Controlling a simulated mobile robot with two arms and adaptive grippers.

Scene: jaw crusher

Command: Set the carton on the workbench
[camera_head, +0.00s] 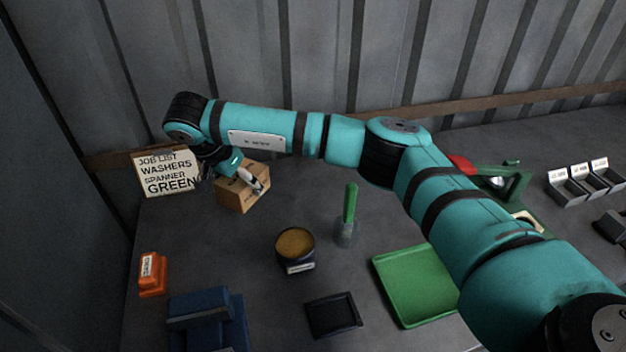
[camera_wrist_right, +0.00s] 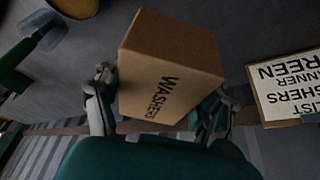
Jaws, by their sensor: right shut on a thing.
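The carton (camera_head: 236,196) is a small brown cardboard box at the back left of the workbench (camera_head: 200,240). In the right wrist view the carton (camera_wrist_right: 170,65) shows the word WASHERS and sits between the two fingers. My right gripper (camera_head: 252,180) is shut on the carton, reaching in from above and behind; it also fills the lower part of the right wrist view (camera_wrist_right: 160,105). I cannot tell whether the carton's underside touches the bench. My left gripper is not in view.
A job list sign (camera_head: 166,173) stands just left of the carton. A cup with a green-handled tool (camera_head: 349,205), a round tin (camera_head: 295,245), an orange block (camera_head: 152,272), a blue object (camera_head: 205,318), a black tray (camera_head: 332,314) and a green tray (camera_head: 410,285) occupy the bench.

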